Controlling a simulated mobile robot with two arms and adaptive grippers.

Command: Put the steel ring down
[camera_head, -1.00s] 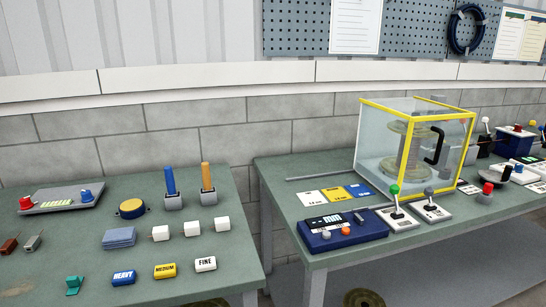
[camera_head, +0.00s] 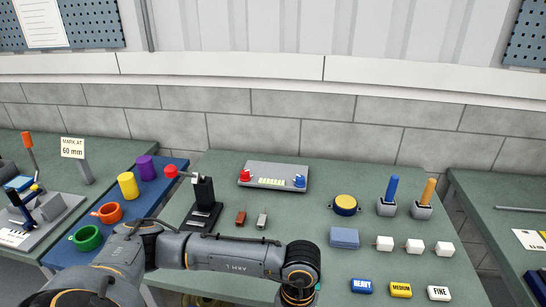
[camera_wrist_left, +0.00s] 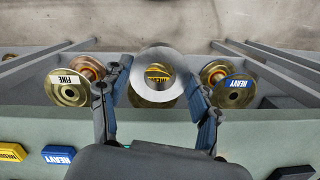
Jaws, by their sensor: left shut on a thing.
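The steel ring (camera_wrist_left: 157,53) is a flat, shiny silver ring in the left wrist view. It is held between the two fingers of my left gripper (camera_wrist_left: 158,100), which is shut on it. Through its hole shows part of a brass spool with a yellow label. In the head view my left arm reaches in from the lower left. Its wrist (camera_head: 299,265) is at the front of the middle table, and the fingers and ring are below the picture edge. My right gripper is in neither view.
Brass spools labelled FINE (camera_wrist_left: 70,88) and HEAVY (camera_wrist_left: 235,88) flank the ring. The middle table (camera_head: 320,210) holds label blocks HEAVY (camera_head: 361,286), MEDIUM (camera_head: 400,290) and FINE (camera_head: 438,293), white cubes (camera_head: 414,246), a blue-grey block (camera_head: 344,238) and a control box (camera_head: 272,176).

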